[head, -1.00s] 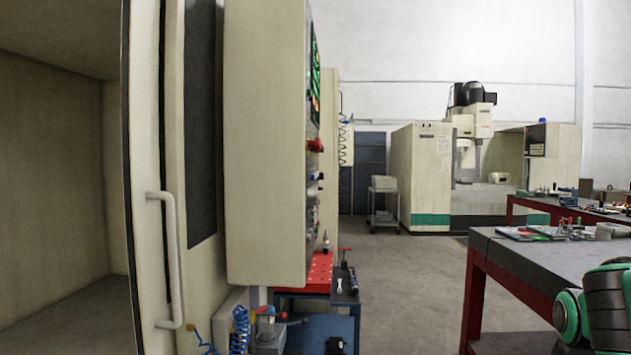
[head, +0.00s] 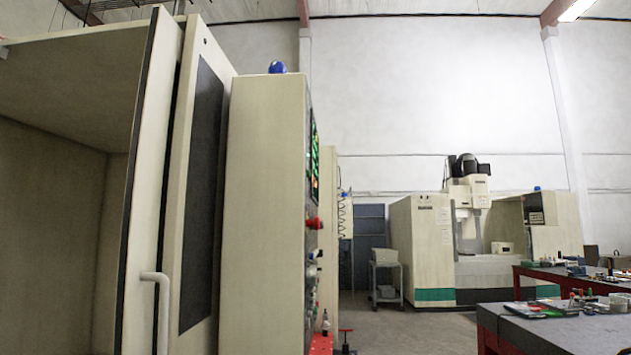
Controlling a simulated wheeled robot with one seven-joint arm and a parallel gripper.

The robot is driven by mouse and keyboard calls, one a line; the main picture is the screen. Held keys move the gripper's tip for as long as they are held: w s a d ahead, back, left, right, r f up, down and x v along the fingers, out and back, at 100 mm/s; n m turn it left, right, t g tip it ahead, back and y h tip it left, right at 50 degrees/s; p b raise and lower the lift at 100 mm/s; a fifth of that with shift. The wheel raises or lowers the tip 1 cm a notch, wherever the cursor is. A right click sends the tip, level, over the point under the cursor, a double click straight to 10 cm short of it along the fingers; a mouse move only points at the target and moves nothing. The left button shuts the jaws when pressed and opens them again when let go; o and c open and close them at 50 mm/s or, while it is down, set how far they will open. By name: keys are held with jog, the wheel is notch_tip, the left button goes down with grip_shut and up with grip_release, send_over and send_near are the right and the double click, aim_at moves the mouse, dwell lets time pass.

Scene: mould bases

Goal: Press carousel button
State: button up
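A tall beige control cabinet (head: 265,215) stands left of centre in the head view. Its control panel (head: 312,215) faces right and shows only edge-on, with a green-lit screen at the top. A red knob or button (head: 314,223) sticks out below the screen, with several smaller controls under it. I cannot tell which of them is the carousel button. My gripper is not in view.
An open machine door with a pale handle (head: 158,290) stands at the left. A second machine (head: 425,245) and a trolley (head: 386,275) are at the back. A dark-topped workbench (head: 520,330) is at the lower right. Grey floor lies between.

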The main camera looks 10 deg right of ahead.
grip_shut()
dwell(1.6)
